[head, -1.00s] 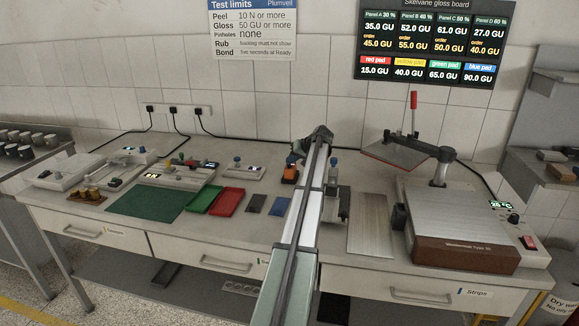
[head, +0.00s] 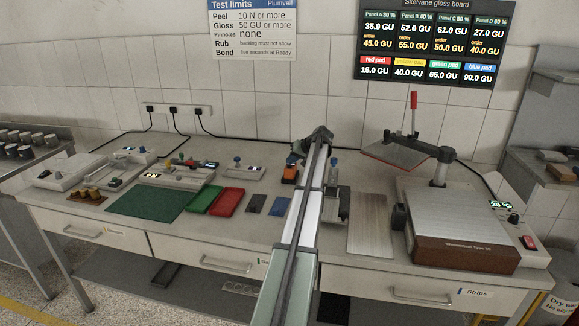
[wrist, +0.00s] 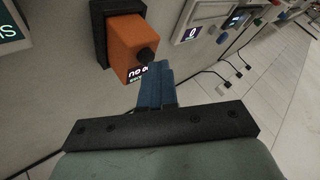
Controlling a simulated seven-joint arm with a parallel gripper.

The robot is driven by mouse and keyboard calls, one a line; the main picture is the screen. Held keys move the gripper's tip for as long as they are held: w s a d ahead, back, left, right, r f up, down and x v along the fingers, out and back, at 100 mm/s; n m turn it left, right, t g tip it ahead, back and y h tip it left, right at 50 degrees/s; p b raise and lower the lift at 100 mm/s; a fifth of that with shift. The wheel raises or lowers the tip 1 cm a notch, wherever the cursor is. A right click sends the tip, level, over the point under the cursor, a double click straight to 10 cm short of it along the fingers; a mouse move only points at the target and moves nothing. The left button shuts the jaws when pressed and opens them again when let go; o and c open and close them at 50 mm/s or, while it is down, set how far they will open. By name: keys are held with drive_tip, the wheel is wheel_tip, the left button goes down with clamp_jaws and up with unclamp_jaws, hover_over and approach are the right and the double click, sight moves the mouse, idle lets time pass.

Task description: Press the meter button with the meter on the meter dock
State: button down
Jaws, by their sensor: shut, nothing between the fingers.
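The orange meter (wrist: 125,40) sits against its black meter dock (wrist: 98,20) in the wrist view. A round black meter button (wrist: 147,56) stands out from its end, above a small lit display (wrist: 138,73) whose text is partly hidden by my fingers. My gripper (wrist: 155,68) is shut and empty, its blue fingertips just beside the button. I cannot tell whether they touch it. In the head view the meter (head: 290,174) is on the bench just left of my arm, and my gripper (head: 295,160) is directly above it.
Several devices with small displays stand left of the meter. A metal plate (head: 369,222) and a hot press (head: 461,237) are on the right.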

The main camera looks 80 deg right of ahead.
sight(292, 168)
drive_tip(key=shift+r, duration=0.8)
drive_tip(key=shift+r, duration=0.1)
wheel_tip(292, 168, up, 5)
drive_tip(key=shift+f, duration=0.1)
idle(0.3)
idle(0.7)
